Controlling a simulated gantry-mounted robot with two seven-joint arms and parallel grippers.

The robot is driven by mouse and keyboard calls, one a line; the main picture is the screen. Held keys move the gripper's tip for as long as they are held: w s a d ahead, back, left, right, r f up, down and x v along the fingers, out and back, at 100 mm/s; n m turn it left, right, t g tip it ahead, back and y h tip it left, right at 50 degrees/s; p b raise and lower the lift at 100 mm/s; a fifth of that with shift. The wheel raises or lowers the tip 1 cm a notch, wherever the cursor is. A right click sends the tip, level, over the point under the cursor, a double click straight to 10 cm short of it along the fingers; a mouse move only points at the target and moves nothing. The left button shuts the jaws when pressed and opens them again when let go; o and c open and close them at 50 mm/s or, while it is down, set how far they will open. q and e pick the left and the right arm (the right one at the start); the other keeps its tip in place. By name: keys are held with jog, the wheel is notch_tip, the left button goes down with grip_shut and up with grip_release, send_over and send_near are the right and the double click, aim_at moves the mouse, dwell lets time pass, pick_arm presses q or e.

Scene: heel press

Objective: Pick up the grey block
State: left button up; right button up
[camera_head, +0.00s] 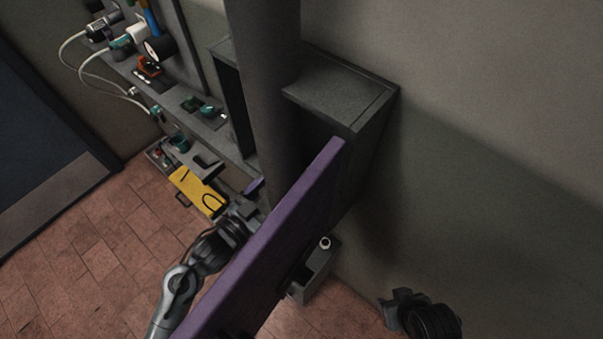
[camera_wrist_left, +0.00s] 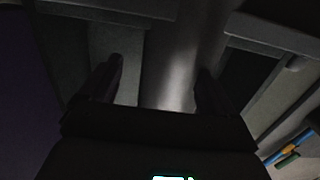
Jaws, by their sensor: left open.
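I cannot make out the grey block for certain in either view. My left gripper (camera_head: 250,204) is beside the purple panel (camera_head: 285,225), left of it and below the grey column (camera_head: 272,80); the panel hides part of it. In the left wrist view my left gripper (camera_wrist_left: 158,88) is open, its two dark fingers apart with nothing held between them. A grey upright surface shows beyond the fingers. My right gripper (camera_head: 393,303) is at the lower right, near the wall, and its jaws are too dark to read.
A grey cabinet (camera_head: 345,88) stands behind the panel. A shelf (camera_head: 226,142) with small tools and cables runs along the left. A yellow case (camera_head: 198,190) lies below it. A grey bin (camera_head: 318,277) sits low beside the panel. The tiled floor (camera_head: 90,250) at left looks clear.

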aim_at(292, 173)
pick_arm(q)
jog(key=x, duration=0.4)
jog(key=shift+d, duration=0.1)
jog(key=shift+w+a+b+x, duration=0.15)
jog(key=shift+x, duration=1.25)
jog(key=shift+w+a+b+x, duration=0.15)
jog(key=shift+x, duration=1.25)
jog(key=shift+s, duration=0.1)
jog(key=c, duration=1.1)
jog(key=shift+r, duration=0.1)
jog(key=shift+c, duration=0.5)
jog(key=shift+r, duration=0.1)
